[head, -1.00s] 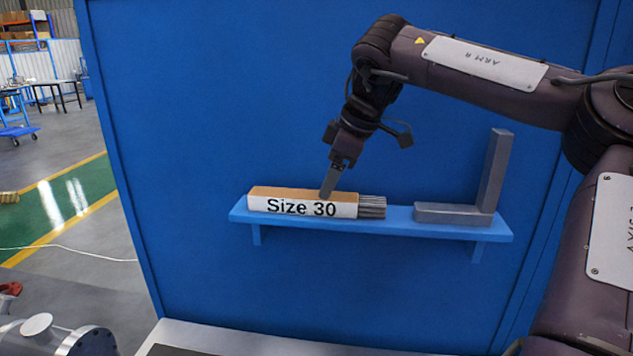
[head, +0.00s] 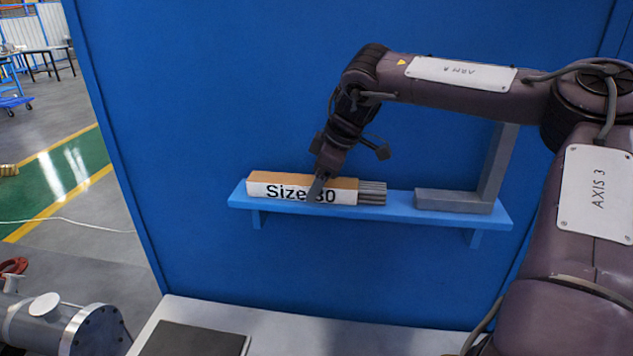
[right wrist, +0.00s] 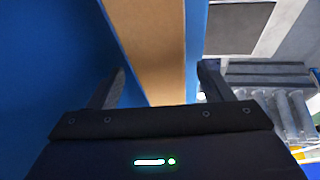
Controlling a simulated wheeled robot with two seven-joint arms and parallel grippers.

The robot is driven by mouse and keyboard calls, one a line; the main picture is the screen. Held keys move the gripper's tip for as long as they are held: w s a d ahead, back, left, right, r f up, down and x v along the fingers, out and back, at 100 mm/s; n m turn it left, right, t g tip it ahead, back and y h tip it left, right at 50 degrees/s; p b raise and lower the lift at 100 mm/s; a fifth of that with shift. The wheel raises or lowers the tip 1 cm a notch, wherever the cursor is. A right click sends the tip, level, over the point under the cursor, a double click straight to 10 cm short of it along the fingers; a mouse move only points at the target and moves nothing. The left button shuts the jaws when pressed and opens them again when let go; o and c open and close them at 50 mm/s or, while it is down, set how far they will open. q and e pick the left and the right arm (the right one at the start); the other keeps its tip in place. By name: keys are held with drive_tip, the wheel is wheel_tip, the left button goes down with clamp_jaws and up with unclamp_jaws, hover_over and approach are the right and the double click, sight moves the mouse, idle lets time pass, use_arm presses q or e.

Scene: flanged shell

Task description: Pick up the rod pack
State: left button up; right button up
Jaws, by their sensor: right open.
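The rod pack (head: 275,190) lies on the blue shelf (head: 400,207). It is a tan box with a white "Size 30" label, and grey rods stick out of its right end. My right gripper (head: 316,190) is at the pack, with a finger in front of the label hiding part of the text. In the right wrist view the gripper (right wrist: 160,85) is open, and the pack's tan top (right wrist: 152,45) runs between its two fingers. Whether the fingers touch the pack cannot be told. My left gripper is in neither view.
A grey L-shaped bracket (head: 455,201) stands on the shelf right of the pack, its upright partly behind my right arm. A blue panel (head: 200,90) backs the shelf. Below is a pale tabletop with a dark plate (head: 195,340). A flanged grey shell (head: 60,325) is at lower left.

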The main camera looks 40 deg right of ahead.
drive_tip(key=shift+a, duration=0.1)
drive_tip(key=shift+s, duration=0.1)
drive_tip(key=shift+c, duration=1.3)
clamp_jaws()
drive_tip(key=shift+r, duration=0.15)
